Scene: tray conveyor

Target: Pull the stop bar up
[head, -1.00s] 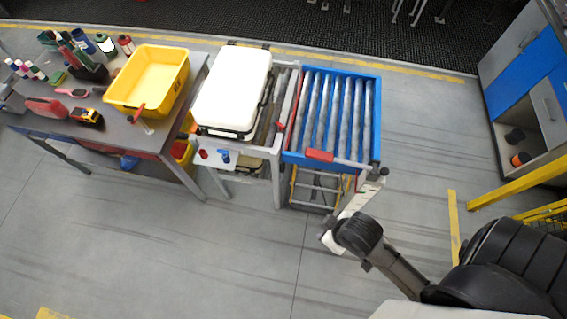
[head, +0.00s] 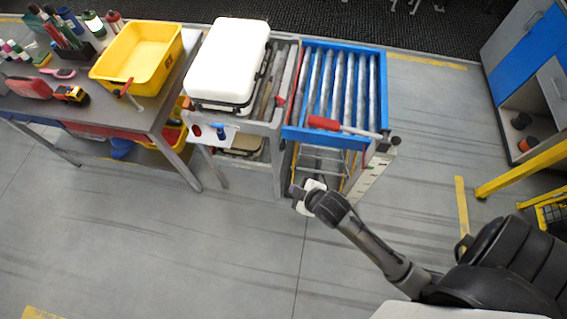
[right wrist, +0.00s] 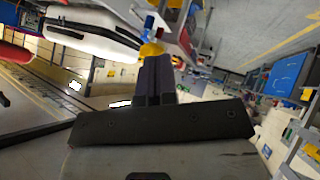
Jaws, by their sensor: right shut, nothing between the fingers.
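The stop bar (head: 360,131) is a grey bar with a red grip (head: 324,123) at its left end. It lies across the front of the blue-framed roller conveyor (head: 293,134), its right end at a pale upright post (head: 371,177) with marks on it. My right gripper (head: 296,191) is in front of and below the bar, apart from it, by the conveyor's lower frame. In the right wrist view its dark fingers (right wrist: 153,77) are together with nothing between them. A red shape at that view's left edge may be the grip; I cannot tell. My left gripper is not in view.
A stack of trays with a white top (head: 229,60) stands on the grey frame left of the rollers. Further left is a workbench (head: 142,113) with a yellow bin (head: 133,78) and tools. A yellow rail (head: 520,169) is at the right. The front floor is clear.

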